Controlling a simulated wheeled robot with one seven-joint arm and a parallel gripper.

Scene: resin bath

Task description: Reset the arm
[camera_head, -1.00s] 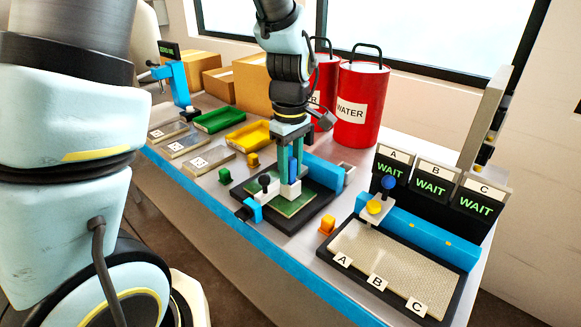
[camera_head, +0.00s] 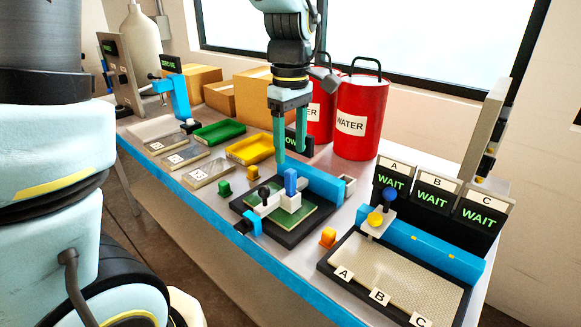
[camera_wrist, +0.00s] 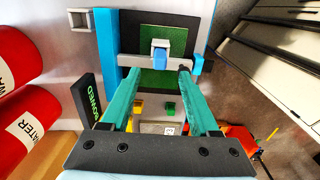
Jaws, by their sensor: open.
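My gripper (camera_head: 291,157) is open and empty. It hangs fingers down above the black fixture (camera_head: 322,228) with a green plate, just behind the blue block. The blue upright block (camera_head: 291,182) stands on a white piece (camera_head: 291,203) on the green plate.
Green (camera_head: 219,132) and yellow (camera_head: 250,150) trays lie at the left. Cardboard boxes (camera_head: 258,97) stand at the back.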

